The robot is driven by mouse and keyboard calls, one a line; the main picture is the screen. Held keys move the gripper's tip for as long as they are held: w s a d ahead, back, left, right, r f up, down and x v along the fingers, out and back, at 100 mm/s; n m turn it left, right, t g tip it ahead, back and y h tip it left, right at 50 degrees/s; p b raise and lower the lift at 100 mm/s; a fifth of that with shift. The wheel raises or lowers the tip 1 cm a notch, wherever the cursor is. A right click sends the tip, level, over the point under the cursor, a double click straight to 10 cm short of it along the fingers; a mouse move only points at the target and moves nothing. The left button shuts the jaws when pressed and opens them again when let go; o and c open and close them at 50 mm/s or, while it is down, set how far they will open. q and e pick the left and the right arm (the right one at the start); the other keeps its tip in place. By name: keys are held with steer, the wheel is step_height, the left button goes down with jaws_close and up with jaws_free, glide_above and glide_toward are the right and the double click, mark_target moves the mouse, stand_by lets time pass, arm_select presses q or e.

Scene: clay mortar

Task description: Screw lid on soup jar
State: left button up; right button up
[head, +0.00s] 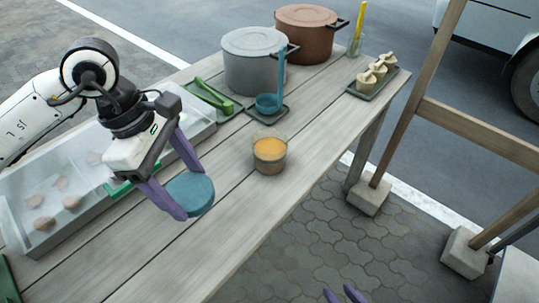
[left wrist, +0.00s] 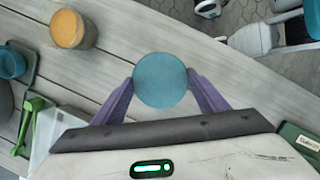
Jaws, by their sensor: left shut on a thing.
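The soup jar (head: 269,152) is a clear open container of orange soup, standing upright on the wooden table; it also shows at the upper left of the left wrist view (left wrist: 72,30). The round blue lid (head: 190,194) is between the purple fingers of my left gripper (head: 188,187), which is shut on its rim. In the left wrist view the lid (left wrist: 160,80) faces the camera flat. The lid is apart from the jar, to its left and nearer in the head view. Only the purple fingertips of my right gripper (head: 344,294) show at the bottom edge, apart from each other.
A grey pot (head: 253,62), a brown pot (head: 305,33) and a blue ladle (head: 268,102) on a tray stand behind the jar. Green tongs (head: 212,95) lie on another tray. A clear bin (head: 30,200) lines the left. The table (head: 225,235) is clear around the jar.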

arm_select(q)
steer(key=m, duration=0.3)
steer(key=a+m+g, duration=0.1)
steer(key=m, duration=0.1)
steer(key=shift+s+a+f, duration=0.1)
steer(key=shift+s, duration=0.25)
steer(key=m, duration=0.2)
steer(key=m+y, duration=0.1)
steer(key=shift+s+a+g, duration=0.2)
steer(key=shift+a+g, duration=0.05)
steer(key=shift+g, duration=0.15)
steer(key=m, duration=0.3)
steer(key=a+m+y, duration=0.1)
steer(key=shift+s+m+g, duration=0.3)
steer(key=shift+s+g, duration=0.05)
steer(key=shift+g, duration=0.05)
steer(key=m, duration=0.3)
steer(key=a+m+y, duration=0.1)
steer(key=shift+s, duration=0.35)
steer(key=shift+d, duration=0.1)
